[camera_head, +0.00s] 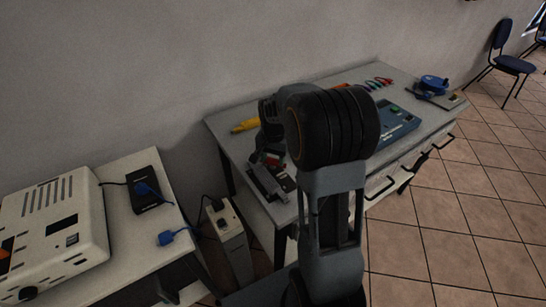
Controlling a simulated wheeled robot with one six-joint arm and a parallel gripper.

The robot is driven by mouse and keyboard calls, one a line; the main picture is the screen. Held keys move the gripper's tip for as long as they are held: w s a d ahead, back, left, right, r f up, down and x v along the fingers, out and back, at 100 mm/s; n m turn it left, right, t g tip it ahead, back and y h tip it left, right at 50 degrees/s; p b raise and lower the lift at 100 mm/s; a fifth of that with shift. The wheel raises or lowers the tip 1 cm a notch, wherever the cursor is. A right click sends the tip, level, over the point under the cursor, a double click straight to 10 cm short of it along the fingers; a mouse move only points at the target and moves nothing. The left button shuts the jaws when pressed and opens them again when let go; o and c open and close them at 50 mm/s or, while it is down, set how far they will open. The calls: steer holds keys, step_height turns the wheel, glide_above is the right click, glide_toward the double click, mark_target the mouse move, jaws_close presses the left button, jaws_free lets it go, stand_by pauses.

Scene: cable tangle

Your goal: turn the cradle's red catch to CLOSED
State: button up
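The cradle (267,187) is a small grey and dark fixture near the front left corner of the white workbench. A small red part, which looks like its catch (273,162), shows just under my gripper; its setting cannot be read. My gripper (262,158) points down over the cradle, very close to the red part. I cannot tell whether it touches it. The fingers are small and dark, and their gap is not clear. My arm hides the bench right of the cradle.
A yellow tool (245,126) lies behind the gripper. A blue-green device (396,122), coloured clips (379,82) and a blue coil (434,83) are farther right. A white machine (52,232) and black box (149,194) stand on the left table. A gap separates the tables, with a grey unit (229,240) in it.

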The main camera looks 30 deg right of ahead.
steer(key=c, duration=0.5)
steer(key=shift+c, duration=0.2)
steer(key=n+p, duration=0.1)
steer(key=n, duration=0.4)
steer(key=shift+r, duration=0.1)
steer(key=n+p, duration=0.1)
steer(key=n, duration=0.4)
steer(key=shift+n, duration=0.3)
stand_by(0.3)
steer(key=o, duration=0.9)
